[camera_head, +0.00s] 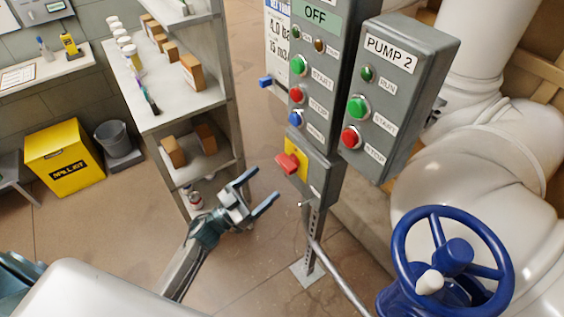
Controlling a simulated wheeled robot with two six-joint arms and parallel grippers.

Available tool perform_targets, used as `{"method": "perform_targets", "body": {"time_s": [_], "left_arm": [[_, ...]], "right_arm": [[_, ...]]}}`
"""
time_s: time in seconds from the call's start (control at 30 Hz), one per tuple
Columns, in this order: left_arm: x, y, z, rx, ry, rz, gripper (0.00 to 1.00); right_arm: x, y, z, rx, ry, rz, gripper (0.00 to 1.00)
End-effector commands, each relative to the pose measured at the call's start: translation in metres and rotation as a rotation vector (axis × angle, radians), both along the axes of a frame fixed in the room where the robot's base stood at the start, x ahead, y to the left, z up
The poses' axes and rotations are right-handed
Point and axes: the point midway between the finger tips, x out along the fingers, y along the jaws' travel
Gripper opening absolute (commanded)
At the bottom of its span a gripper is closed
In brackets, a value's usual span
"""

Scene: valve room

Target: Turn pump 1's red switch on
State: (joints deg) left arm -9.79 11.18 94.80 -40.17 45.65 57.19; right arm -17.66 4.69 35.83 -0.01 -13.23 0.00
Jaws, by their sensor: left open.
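The red switch (288,163) sits on a yellow plate (302,160) on a grey box low on the post, under the left control panel. A green sign reading OFF (316,16) is at that panel's top. My left gripper (262,187) is open and empty. Its two fingers point up and right, just left of and below the switch in the picture, apart from it. My right gripper is not in view.
The PUMP 2 box (392,100) stands right of the panel. A blue handwheel (452,262) and white pipes (460,165) fill the right. A grey shelf (185,95) with boxes stands left. A yellow spill kit box (65,158) and bucket (114,138) are farther left.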

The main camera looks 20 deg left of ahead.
Motion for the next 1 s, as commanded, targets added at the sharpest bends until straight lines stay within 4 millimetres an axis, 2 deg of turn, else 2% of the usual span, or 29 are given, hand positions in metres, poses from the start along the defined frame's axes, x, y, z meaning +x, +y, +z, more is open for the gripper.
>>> {"method": "perform_targets", "body": {"time_s": [0.03,0.1,0.33,0.5,0.77,0.8,1.0], "left_arm": [[0.009,-0.006,0.009,-0.003,-0.001,0.001,0.82],[0.019,-0.014,0.014,-0.003,-0.001,0.001,0.82],[0.045,-0.034,0.025,-0.002,0.002,0.002,0.82],[0.053,-0.041,0.028,-0.001,0.002,0.001,0.82],[0.054,-0.042,0.028,0.0,0.003,0.001,0.82],[0.054,-0.042,0.028,0.0,0.003,0.001,0.8],[0.054,-0.041,0.028,0.001,0.002,0.002,0.41]], "right_arm": [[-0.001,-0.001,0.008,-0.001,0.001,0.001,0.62],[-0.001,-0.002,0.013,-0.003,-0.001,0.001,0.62],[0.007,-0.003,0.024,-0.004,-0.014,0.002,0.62],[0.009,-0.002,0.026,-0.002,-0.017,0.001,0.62],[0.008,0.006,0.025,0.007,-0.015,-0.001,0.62],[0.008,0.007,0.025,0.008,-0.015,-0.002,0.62],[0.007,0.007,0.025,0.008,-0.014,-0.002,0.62]]}}
